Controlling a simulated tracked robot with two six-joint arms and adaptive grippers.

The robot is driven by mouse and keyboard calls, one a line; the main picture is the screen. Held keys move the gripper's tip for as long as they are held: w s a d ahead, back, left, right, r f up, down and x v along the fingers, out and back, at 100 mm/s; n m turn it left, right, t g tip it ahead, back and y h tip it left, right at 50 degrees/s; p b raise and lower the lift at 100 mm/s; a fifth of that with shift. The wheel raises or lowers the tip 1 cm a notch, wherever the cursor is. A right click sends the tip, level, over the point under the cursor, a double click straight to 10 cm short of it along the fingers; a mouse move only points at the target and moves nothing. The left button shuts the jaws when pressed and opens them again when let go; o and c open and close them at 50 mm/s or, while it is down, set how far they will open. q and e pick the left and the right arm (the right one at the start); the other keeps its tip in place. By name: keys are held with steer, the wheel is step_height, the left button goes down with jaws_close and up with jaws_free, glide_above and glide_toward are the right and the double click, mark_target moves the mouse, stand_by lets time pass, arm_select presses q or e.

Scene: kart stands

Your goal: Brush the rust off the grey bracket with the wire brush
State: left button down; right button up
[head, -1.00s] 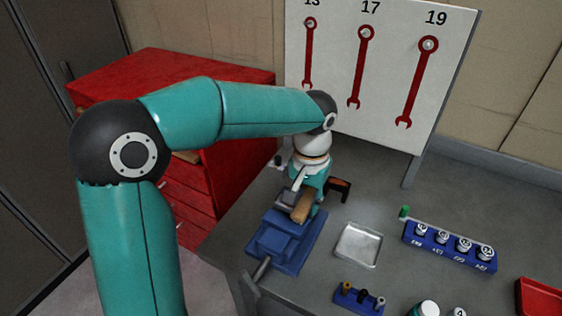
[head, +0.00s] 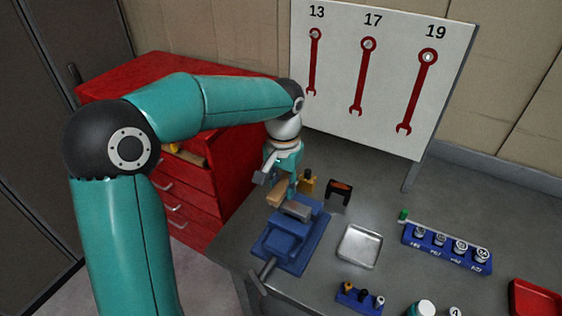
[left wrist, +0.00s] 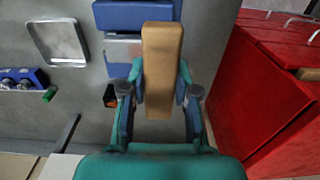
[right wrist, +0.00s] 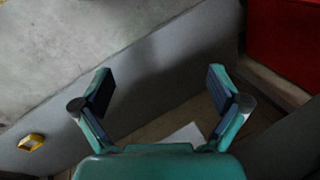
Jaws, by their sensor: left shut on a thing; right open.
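The wire brush (head: 277,193) shows as a light wooden block, held in my left gripper (head: 281,184). In the left wrist view, the brush (left wrist: 162,70) lies lengthwise between the shut fingers (left wrist: 160,92); its bristles are hidden. A grey piece, seemingly the grey bracket (head: 297,210), sits in the blue vise (head: 285,242). In the left wrist view the bracket (left wrist: 121,50) is partly covered by the brush. The brush is beside the bracket's upper left; whether they touch I cannot tell. Rust on it is hard to make out. My right gripper (right wrist: 158,98) is open and empty.
A dark bracket-shaped piece with an orange-brown top (head: 339,190) and a yellow black-topped item (head: 307,182) stand behind the vise. A metal tray (head: 359,246), a blue socket rack (head: 446,250) and a red tray (head: 535,299) are to the right. A red cabinet (head: 222,160) is left.

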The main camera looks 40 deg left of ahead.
arm_select(q)
steer(key=shift+r+p, duration=1.9)
steer(key=shift+r, duration=0.7)
